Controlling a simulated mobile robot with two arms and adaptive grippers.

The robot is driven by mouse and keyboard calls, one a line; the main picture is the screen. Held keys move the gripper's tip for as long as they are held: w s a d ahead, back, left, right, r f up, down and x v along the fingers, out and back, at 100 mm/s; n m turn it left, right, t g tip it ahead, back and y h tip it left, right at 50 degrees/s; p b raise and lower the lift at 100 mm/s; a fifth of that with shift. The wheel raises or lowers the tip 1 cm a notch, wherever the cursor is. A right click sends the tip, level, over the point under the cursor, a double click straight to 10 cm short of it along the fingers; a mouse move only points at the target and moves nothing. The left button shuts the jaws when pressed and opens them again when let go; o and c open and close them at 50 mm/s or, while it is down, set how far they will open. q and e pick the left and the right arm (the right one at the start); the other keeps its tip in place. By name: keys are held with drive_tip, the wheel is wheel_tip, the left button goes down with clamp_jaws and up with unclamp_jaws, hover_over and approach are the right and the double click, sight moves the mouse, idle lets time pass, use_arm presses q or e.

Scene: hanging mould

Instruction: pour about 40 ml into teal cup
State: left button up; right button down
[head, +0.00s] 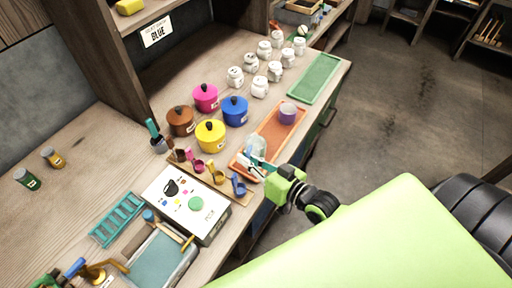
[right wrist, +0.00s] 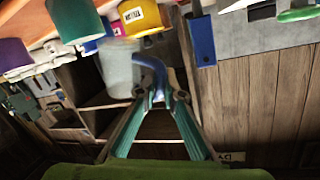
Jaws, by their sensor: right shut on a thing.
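My right gripper (head: 262,167) is shut on the blue handle of a clear jug (head: 257,146), at the near end of the orange tray. In the right wrist view the gripper (right wrist: 158,95) closes on that handle, with the translucent jug (right wrist: 119,66) just beyond. I cannot tell the jug's liquid level or exact tilt. A teal cup (right wrist: 75,22) shows at the upper left of the right wrist view, apart from the jug. I cannot make it out in the head view. A purple cup (head: 287,114) stands on the tray's farther part. My left gripper is not in view.
The orange tray (head: 270,131) lies along the bench edge, with a green tray (head: 315,78) beyond. Lidded pots, including a yellow one (head: 210,136), stand left of it. White jars (head: 260,87) stand behind. Small scoops (head: 218,177) and a white box (head: 185,204) are nearer.

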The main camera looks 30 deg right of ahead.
use_arm(q)
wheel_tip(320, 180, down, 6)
drive_tip(key=b, duration=0.6)
use_arm(e)
drive_tip(key=shift+n+t, duration=0.6)
drive_tip(key=shift+n, duration=0.2)
drive_tip(key=f, duration=0.4)
drive_tip(key=s+a+f, duration=0.1)
drive_tip(key=f, duration=0.1)
use_arm(q)
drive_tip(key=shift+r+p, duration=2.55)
drive_tip(key=shift+p, duration=0.45)
use_arm(e)
wheel_tip(320, 180, up, 8)
drive_tip(key=n+t, duration=0.1)
drive_tip(key=shift+s+a+f+n, duration=0.2)
drive_tip(key=shift+s+a+n, duration=0.1)
drive_tip(key=shift+a, duration=0.05)
